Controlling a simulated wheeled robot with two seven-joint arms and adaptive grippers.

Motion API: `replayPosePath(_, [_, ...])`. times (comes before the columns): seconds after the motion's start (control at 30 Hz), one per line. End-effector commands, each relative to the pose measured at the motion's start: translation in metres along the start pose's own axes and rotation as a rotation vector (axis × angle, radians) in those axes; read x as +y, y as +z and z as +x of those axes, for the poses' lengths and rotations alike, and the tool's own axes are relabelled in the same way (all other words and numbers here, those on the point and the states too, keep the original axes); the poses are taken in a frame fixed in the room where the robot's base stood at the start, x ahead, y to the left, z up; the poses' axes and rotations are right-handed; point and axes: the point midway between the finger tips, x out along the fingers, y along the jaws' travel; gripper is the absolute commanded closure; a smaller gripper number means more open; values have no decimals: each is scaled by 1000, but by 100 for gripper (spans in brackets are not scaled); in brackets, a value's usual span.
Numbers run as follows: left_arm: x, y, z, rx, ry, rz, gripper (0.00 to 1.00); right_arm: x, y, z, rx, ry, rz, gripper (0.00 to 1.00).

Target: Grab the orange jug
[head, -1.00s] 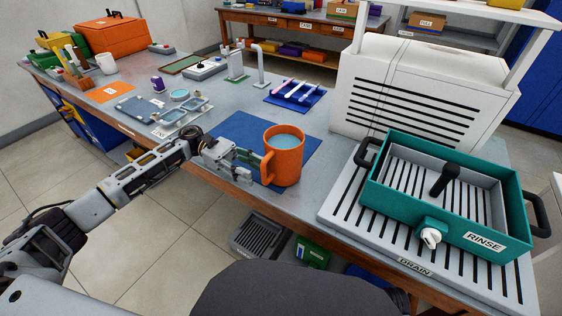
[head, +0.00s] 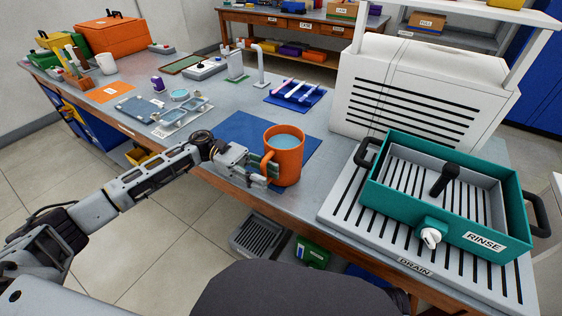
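The orange jug (head: 287,163) stands upright on the blue mat (head: 237,133) near the front edge of the bench, with light blue liquid inside. Its handle (head: 266,160) faces left. My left gripper (head: 265,175) is at the handle, with its fingers around the handle's lower part, close to the jug's wall. The fingers overlap the handle in this view, so I cannot tell whether they are closed on it. My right gripper is not in view.
A teal rinse basin (head: 395,208) stands on the drain board (head: 345,208) to the right. A white machine (head: 415,95) stands behind it. A blue rack with glasses parts (head: 296,97) and a metal tray (head: 180,117) lie further back. The mat left of the jug is clear.

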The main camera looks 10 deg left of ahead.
Motion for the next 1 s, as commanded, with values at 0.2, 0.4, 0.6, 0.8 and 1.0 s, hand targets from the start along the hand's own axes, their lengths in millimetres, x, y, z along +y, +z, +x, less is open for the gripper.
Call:
replayPosePath(0.2, [0, 0, 0, 0, 0, 0, 94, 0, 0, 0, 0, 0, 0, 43])
replayPosePath(0.4, [0, 0, 0, 0, 0, -1, 100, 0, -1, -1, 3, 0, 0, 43])
replayPosePath(0.6, [0, 0, 0, 0, 0, -1, 100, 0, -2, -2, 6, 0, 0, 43])
replayPosePath(0.8, [0, 3, 0, -3, 0, 5, 100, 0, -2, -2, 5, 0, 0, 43])
replayPosePath(1.0, [0, 3, 0, -2, 0, 4, 100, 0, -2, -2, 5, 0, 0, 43])
